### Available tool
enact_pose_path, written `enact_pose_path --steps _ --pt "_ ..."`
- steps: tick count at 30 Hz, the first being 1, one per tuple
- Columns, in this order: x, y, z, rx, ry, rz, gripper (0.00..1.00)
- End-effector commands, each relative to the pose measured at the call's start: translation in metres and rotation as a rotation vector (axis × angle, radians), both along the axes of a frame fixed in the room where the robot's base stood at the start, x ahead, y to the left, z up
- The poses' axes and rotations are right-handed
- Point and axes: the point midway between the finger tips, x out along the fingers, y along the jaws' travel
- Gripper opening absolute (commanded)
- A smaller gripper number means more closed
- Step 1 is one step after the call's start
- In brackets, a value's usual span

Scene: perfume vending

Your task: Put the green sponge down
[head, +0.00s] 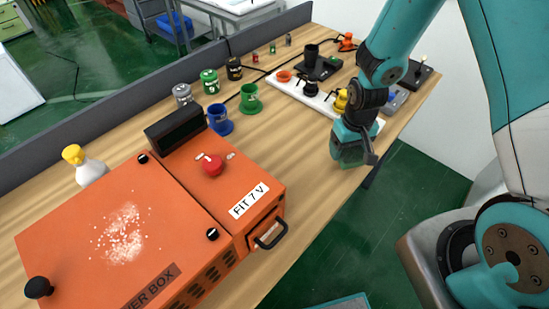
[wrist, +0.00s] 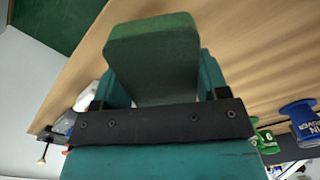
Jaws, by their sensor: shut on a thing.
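The green sponge (wrist: 153,60) is a dark green block between the two fingers of my gripper (wrist: 158,82) in the wrist view. In the head view my gripper (head: 352,153) is low over the table's right edge, and the sponge (head: 350,154) shows only as a green patch there, hard to tell from the teal fingers. My gripper is shut on the sponge. I cannot tell whether the sponge touches the wooden table (head: 310,160).
A large orange box (head: 110,235) with a red button fills the near left. A blue cup (head: 219,120) and a green cup (head: 250,98) stand behind it. A white tray (head: 312,98) with several items is beyond my gripper. Bare table lies left of my gripper.

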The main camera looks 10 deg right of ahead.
Motion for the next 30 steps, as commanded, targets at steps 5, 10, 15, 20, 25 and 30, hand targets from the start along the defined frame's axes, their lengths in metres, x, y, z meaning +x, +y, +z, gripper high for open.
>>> enact_pose_path --steps 5,10,15,20,25,30 --pt "0.018 0.016 0.021 -0.001 -0.011 0.352 0.42" --pt "0.031 0.044 0.062 -0.002 -0.013 0.902 0.42" --pt "0.032 0.070 0.106 -0.003 -0.010 1.443 0.42" --pt "0.026 0.088 0.139 -0.001 -0.007 1.832 0.42" --pt "0.019 0.096 0.159 0.002 -0.002 2.054 0.42" --pt "0.017 0.098 0.143 0.010 0.006 2.107 0.42"
